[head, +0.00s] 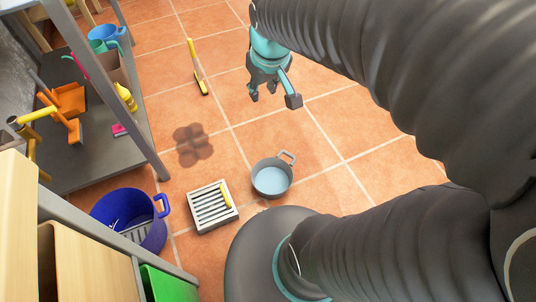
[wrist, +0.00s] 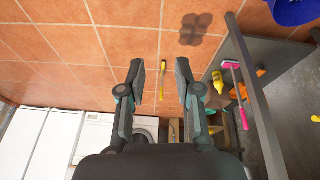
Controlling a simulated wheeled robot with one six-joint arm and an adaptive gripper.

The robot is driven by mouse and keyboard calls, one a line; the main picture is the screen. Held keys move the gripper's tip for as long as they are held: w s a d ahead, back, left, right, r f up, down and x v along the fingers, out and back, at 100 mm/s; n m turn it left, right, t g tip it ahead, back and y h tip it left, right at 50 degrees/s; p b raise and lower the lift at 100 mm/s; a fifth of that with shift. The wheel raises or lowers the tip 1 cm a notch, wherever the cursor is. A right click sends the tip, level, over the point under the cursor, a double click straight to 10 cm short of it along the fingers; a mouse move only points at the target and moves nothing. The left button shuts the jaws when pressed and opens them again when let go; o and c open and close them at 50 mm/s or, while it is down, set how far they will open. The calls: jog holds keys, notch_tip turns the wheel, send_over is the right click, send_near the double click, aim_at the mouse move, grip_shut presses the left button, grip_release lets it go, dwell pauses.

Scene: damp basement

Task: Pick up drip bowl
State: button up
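The drip bowl appears to be the grey round pan (head: 271,177) with two handles and pale bluish water inside. It stands upright on the tiled floor in the head view, right of a slatted grate. My gripper (head: 270,92) is above the floor, farther back than the bowl and well apart from it. In the wrist view my gripper (wrist: 160,72) has its two fingers spread with nothing between them. The bowl does not show in the wrist view.
A white slatted grate (head: 211,207) with a yellow item and a blue tub (head: 127,221) are left of the bowl. A metal shelf (head: 105,140) holds tools at left. A yellow-handled brush (head: 196,66) is beyond. Dark damp spots (head: 193,145) mark the floor.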

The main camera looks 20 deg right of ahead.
jog(key=w+d+f+n+g+b, duration=0.15)
jog(key=w+d+f, duration=0.25)
jog(key=w+f, duration=0.5)
jog(key=n+g+b, duration=0.2)
jog(key=n+g, duration=0.1)
send_over(283, 163)
jog(key=w+a, duration=0.2)
jog(key=w, duration=0.1)
notch_tip(283, 163, down, 28)
jog(key=f, duration=0.1)
jog(key=shift+g+y, duration=0.5)
jog(key=shift+g, duration=0.05)
jog(key=f, duration=0.5)
jog(key=s+f+b, duration=0.1)
jog(key=f, duration=0.4)
jog(key=s+d+f, duration=0.1)
jog(key=f, duration=0.4)
jog(key=shift+f, duration=0.35)
jog(key=shift+s+d+f+b, duration=0.1)
jog(key=shift+s+f+b, duration=0.1)
jog(key=shift+f, duration=0.9)
jog(key=shift+s+d+f+b, duration=0.15)
jog(key=shift+s+f, duration=0.1)
jog(key=shift+f, duration=0.85)
jog(key=shift+s+d+f+b, duration=0.1)
jog(key=shift+s+f, duration=0.1)
jog(key=shift+f, duration=0.9)
grip_shut()
